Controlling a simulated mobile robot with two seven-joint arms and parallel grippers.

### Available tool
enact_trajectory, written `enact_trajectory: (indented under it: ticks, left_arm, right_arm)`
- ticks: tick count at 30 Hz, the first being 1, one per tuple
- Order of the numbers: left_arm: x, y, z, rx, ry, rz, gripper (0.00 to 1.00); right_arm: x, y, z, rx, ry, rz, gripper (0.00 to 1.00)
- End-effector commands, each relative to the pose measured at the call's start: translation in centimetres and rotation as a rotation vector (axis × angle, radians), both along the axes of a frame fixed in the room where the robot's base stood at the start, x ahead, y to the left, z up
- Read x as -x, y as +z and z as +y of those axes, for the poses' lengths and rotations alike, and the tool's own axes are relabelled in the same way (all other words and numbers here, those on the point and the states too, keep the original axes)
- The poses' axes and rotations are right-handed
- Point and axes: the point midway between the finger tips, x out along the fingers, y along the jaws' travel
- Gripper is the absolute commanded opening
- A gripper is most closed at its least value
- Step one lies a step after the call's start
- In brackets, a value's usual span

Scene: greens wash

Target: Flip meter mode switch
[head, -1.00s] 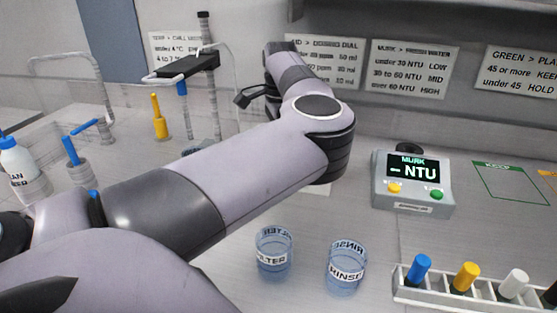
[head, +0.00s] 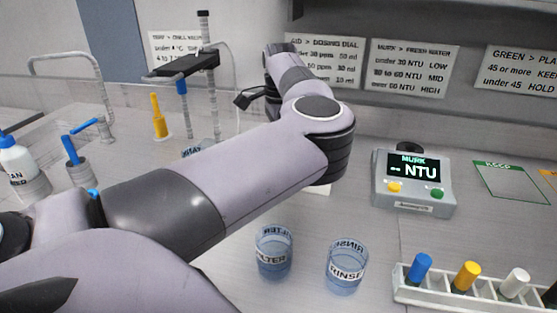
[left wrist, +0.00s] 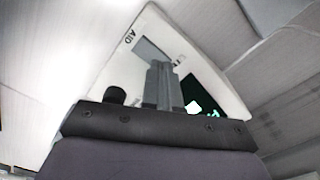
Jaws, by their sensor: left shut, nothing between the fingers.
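In the left wrist view, a pale meter (left wrist: 130,75) marked AID lies right in front of my left gripper. It has a grey panel, a black knob (left wrist: 116,95) and a dark screen (left wrist: 203,100) with green marks. My left gripper (left wrist: 162,68) is shut and empty, its fingertips over the meter's face near the grey panel. I cannot tell whether they touch it. No mode switch can be made out clearly. In the head view my left arm hides this meter and the gripper. A second grey meter (head: 413,206), marked MURK, shows dashes and NTU. My right gripper is not in view.
Two clear cups, FILTER (head: 274,256) and RINSE (head: 345,268), stand in front of my arm. A white rack (head: 430,293) with coloured-capped vials is at lower right. A green-edged KEEP sheet (head: 510,184) lies beyond it. Bottles and a stand are at left.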

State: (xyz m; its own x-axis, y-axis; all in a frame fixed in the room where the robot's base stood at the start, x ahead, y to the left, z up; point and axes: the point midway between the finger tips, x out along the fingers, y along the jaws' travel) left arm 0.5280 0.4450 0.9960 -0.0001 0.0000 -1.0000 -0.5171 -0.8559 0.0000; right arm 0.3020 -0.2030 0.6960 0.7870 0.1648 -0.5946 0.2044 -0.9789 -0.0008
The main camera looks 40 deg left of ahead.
Motion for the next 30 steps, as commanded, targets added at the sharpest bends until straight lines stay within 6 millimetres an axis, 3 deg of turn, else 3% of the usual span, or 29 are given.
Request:
enact_trajectory:
  ticks: [30]
  left_arm:
    - [0.0, -1.7, 0.0, 0.001, 0.0, 0.001, 0.0]
  right_arm:
    - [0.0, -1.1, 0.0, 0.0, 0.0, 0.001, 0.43]
